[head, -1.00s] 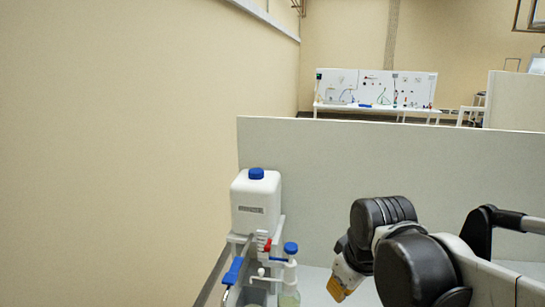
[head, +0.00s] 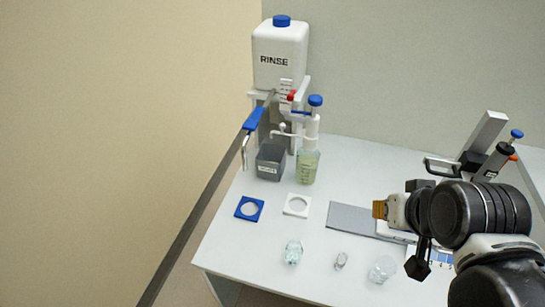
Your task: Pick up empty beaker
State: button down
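Three small clear glass vessels stand near the front edge of the white bench. The left one (head: 293,253) has a faint greenish tint, the middle one (head: 340,262) is the smallest, and the right one (head: 382,269) is wide and colourless. I cannot tell for sure which is the empty beaker; the right one looks empty.
A white RINSE container (head: 280,58) stands at the back left, with a grey bin (head: 270,163) and a blue-capped dispenser bottle (head: 308,166) below. A blue square holder (head: 249,208), a white one (head: 297,205) and a grey mat (head: 350,219) lie on the bench (head: 240,262).

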aim_at(384, 267)
jog(key=k+l+z, duration=0.3)
jog(key=k+l, duration=0.9)
jog(key=k, duration=0.05)
